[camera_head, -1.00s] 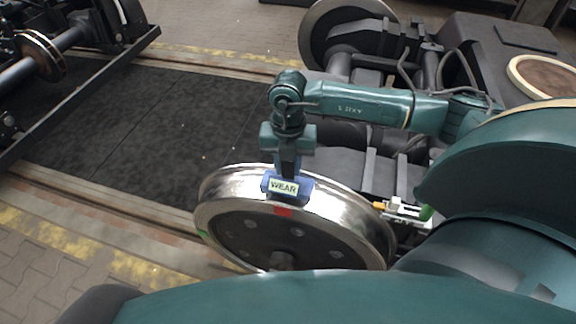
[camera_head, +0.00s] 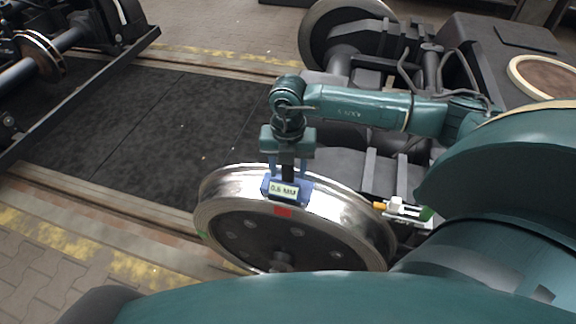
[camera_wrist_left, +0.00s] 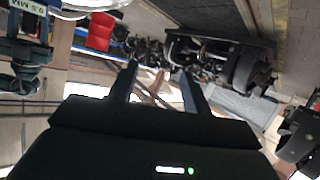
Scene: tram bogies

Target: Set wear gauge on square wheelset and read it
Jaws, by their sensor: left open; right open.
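The blue wear gauge (camera_head: 287,190) sits on the top of the rim of the near steel wheel (camera_head: 340,207), above a red mark on its face. Its label reads what looks like "0.5 MM"; the digit after the point is small. The label also shows at the top left of the left wrist view (camera_wrist_left: 27,7). My right gripper (camera_head: 288,172) is just above the gauge, its fingers open on either side of the gauge's dark stem. My left gripper (camera_wrist_left: 160,82) is open and empty in its wrist view; it is hidden in the head view.
A small white device (camera_head: 404,211) with orange and green ends lies right of the wheel. Another wheel (camera_head: 345,25) and the bogie frame stand behind. A dark floor mat (camera_head: 130,120) on the left is clear. Another bogie (camera_head: 45,55) stands at the far left.

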